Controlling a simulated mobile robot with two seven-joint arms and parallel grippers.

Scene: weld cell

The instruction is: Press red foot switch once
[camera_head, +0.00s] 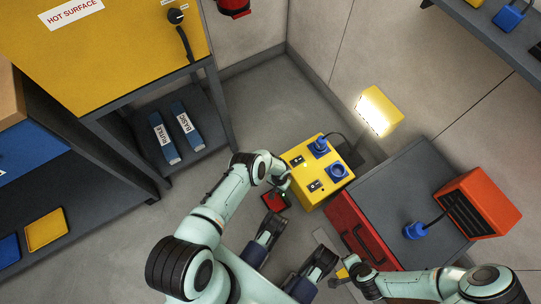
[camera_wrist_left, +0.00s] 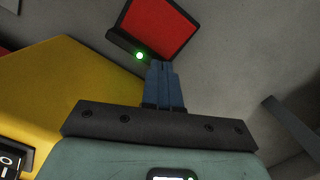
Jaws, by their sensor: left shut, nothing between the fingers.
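The red foot switch (camera_head: 275,201) is on the floor beside the yellow socket box, partly hidden by my left wrist in the head view. In the left wrist view its red pedal (camera_wrist_left: 160,30) has a dark edge with a lit green lamp (camera_wrist_left: 139,55). My left gripper (camera_head: 284,187) is over the switch's upper right side, shut and empty. In the wrist view its blue fingertips (camera_wrist_left: 162,66) are by the pedal's lamp edge; I cannot tell whether they touch it. My right gripper (camera_head: 340,279) is low right, away from the switch; its jaws are unclear.
The yellow box (camera_head: 318,195) with blue sockets stands close to my left wrist. A grey-topped red cabinet (camera_head: 400,185) carries an orange unit (camera_head: 477,202). A shelf with blue binders (camera_head: 163,139) stands left. Bare floor lies between shelf and box.

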